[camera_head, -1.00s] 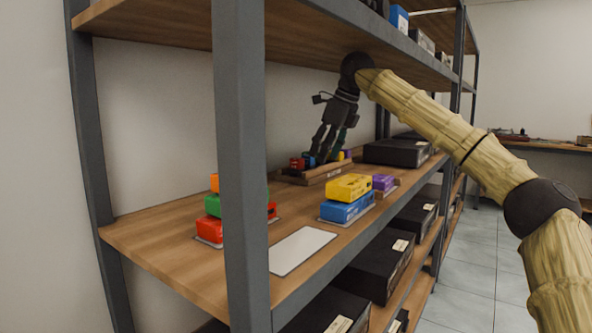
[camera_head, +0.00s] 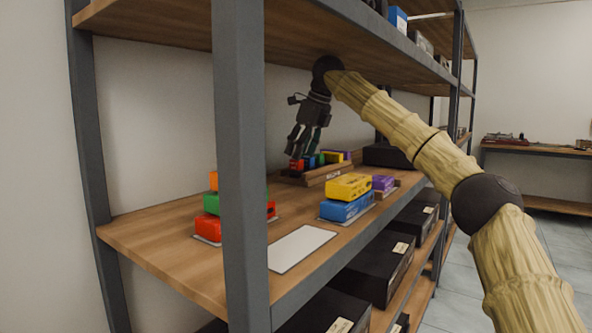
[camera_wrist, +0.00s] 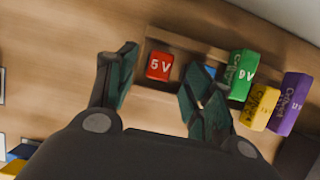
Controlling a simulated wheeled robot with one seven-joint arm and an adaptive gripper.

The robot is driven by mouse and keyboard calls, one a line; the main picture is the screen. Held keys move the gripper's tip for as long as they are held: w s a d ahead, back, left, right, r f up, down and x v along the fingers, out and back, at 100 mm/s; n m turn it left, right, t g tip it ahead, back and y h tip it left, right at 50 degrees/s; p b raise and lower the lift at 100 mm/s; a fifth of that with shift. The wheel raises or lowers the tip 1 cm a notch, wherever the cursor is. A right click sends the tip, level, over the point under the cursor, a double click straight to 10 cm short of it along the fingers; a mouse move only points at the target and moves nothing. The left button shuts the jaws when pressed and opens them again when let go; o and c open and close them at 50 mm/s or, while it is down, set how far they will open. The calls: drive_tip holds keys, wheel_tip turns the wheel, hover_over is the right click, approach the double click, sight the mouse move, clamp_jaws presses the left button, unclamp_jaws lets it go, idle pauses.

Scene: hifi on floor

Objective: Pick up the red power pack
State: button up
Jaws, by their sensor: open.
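A red pack marked 5 V (camera_wrist: 160,66) sits at the left end of a wooden rack in the wrist view. It also shows in the head view (camera_head: 296,164), partly hidden under my fingers. My gripper (camera_head: 301,150) is above that end of the rack, pointing down. In the wrist view my gripper (camera_wrist: 160,60) is open, with the red pack between its fingers in the picture and a gap on each side. The right finger partly covers a blue pack (camera_wrist: 209,71). Another red block (camera_head: 209,229) is at the bottom of a stack at the front left.
The rack (camera_head: 330,175) also holds green (camera_wrist: 241,74), yellow (camera_wrist: 263,106) and purple (camera_wrist: 290,101) packs. A yellow block (camera_head: 349,187) lies on a blue one (camera_head: 346,207). A shelf post (camera_head: 240,170) and the upper shelf board (camera_head: 175,28) bound the space. A white plate (camera_head: 300,248) is bare.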

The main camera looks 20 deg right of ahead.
sight(296, 168)
drive_tip(key=x, duration=0.3)
drive_tip(key=shift+d+b, duration=0.15)
drive_tip(key=shift+b, duration=0.25)
drive_tip(key=shift+r, duration=0.1)
drive_tip(key=c, duration=0.8)
drive_tip(key=shift+c, duration=1.2)
